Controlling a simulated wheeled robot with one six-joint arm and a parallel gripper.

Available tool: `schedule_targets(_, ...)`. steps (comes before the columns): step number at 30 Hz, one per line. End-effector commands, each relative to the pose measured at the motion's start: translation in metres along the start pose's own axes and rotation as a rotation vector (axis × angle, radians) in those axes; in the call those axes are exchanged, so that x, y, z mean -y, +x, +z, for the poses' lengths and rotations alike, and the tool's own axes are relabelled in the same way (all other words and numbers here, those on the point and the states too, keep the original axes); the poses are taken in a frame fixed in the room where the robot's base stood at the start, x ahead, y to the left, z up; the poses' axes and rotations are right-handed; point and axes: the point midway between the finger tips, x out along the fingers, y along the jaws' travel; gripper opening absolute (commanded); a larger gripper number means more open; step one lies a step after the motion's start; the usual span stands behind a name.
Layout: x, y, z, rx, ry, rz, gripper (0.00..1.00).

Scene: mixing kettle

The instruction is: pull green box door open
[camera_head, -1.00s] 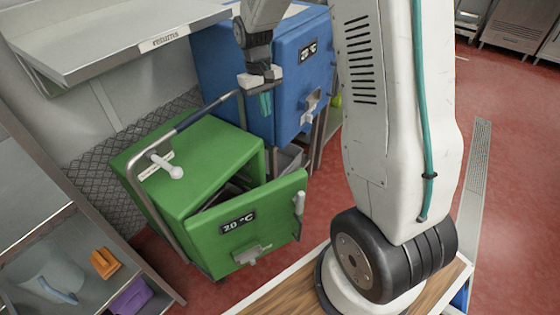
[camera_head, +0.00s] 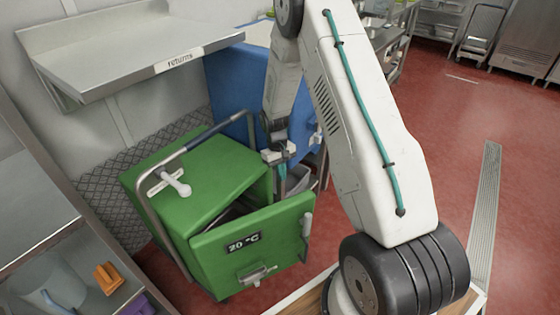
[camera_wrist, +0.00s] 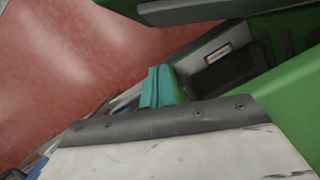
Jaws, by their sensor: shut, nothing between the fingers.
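The green box (camera_head: 200,195) stands on the floor with a grey tube handle over its top. Its green door (camera_head: 225,262), labelled 20 °C, is ajar, with a dark gap along its top and at the right. A metal latch (camera_head: 257,274) sits on the door's front. My gripper (camera_head: 282,188) is shut and empty, pointing down near the door's right upper edge, on the inner side. In the wrist view its teal fingertips (camera_wrist: 160,86) are together beside the opening, where a dark interior part with a small label shows. Whether they touch the door cannot be told.
A blue box (camera_head: 236,90) stands behind, partly hidden by my arm. A metal shelf marked returns (camera_head: 130,55) is on the wall above. A rack (camera_head: 85,270) with an orange item (camera_head: 108,277) stands at the left. Red floor (camera_head: 440,150) at the right is clear.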

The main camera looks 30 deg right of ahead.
Motion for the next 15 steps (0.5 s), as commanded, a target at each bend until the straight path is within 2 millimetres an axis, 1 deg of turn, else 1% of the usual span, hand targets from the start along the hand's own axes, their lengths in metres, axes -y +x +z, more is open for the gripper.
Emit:
schedule_targets(1,0.0,0.011,0.001,0.003,0.0,-0.001,0.0)
schedule_targets(3,0.0,0.009,0.014,-0.001,0.001,0.0,0.0)
schedule_targets(6,0.0,0.013,0.027,-0.001,0.0,0.0,0.0)
schedule_targets(10,0.0,0.015,0.036,-0.002,0.0,0.0,0.0)
schedule_targets(15,0.0,0.015,0.039,-0.003,0.0,0.0,0.0)
